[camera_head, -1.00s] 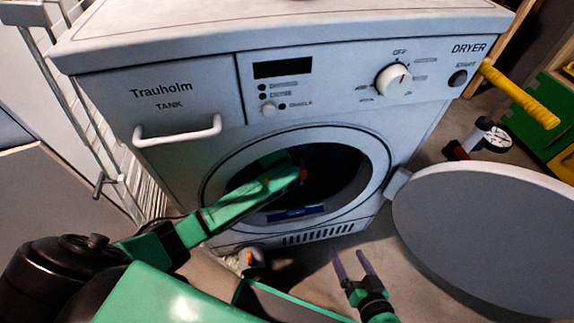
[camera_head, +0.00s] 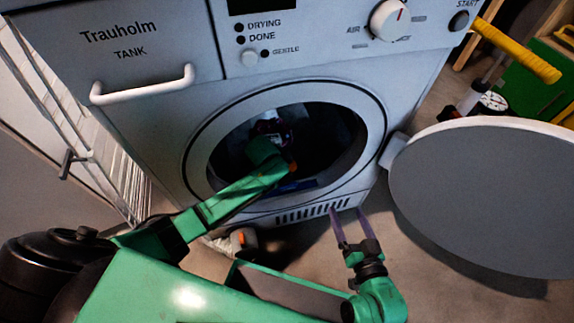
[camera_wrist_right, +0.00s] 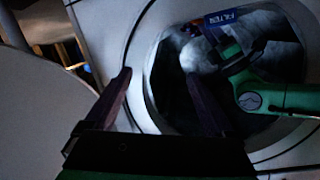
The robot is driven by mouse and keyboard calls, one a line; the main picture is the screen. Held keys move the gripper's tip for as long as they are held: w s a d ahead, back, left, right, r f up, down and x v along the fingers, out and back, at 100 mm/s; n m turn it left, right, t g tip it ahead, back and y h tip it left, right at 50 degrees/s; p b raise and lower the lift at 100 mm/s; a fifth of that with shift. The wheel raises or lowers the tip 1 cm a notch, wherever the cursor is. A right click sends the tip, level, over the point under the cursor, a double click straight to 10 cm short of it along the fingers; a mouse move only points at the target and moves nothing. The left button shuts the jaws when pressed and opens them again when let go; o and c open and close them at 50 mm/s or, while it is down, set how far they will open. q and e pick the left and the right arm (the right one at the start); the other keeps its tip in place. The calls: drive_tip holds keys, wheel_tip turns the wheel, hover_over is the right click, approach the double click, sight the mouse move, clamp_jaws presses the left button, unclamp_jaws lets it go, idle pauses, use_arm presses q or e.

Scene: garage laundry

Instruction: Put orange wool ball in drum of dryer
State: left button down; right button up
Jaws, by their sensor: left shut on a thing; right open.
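The dryer (camera_head: 110,75) stands ahead with its round door (camera_head: 480,195) swung open to the right. Its dark drum (camera_head: 335,135) shows through the opening. My left forearm reaches into the opening, and my left gripper (camera_head: 268,127) is inside the drum, its jaws shut and mostly hidden by the wrist. I cannot make out the orange wool ball clearly; what the jaws hold is hidden, most likely that ball. My right gripper (camera_head: 348,212) is open and empty, low in front of the opening's lower right rim. It also shows open in the right wrist view (camera_wrist_right: 158,73).
A blue filter tag (camera_wrist_right: 222,17) sits at the opening's rim, near my left wrist. A yellow handle (camera_head: 515,50) and a gauge (camera_head: 492,102) are at right. Bare floor lies below the door.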

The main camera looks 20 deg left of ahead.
use_arm(q)
drive_tip(key=shift+f, duration=0.35)
use_arm(e)
drive_tip(key=shift+w+r, duration=0.3)
drive_tip(key=shift+r, duration=0.1)
use_arm(q)
drive_tip(key=shift+c, duration=1)
unclamp_jaws()
use_arm(e)
drive_tip(key=shift+w+r, duration=0.1)
drive_tip(key=shift+r, duration=0.05)
use_arm(q)
drive_tip(key=shift+r, duration=0.55)
drive_tip(key=p+v, duration=0.2)
drive_tip(key=v, duration=0.1)
drive_tip(key=shift+w, duration=0.1)
drive_tip(key=p+v, duration=0.3)
drive_tip(key=v, duration=0.1)
drive_tip(key=shift+s+r, duration=0.15)
drive_tip(key=shift+s, duration=0.1)
use_arm(e)
drive_tip(key=s+g, duration=0.1)
drive_tip(key=s, duration=0.1)
drive_tip(key=s+g, duration=0.1)
drive_tip(key=s, duration=0.2)
drive_tip(key=shift+f+g, duration=0.2)
drive_tip(key=shift+g, duration=0.1)
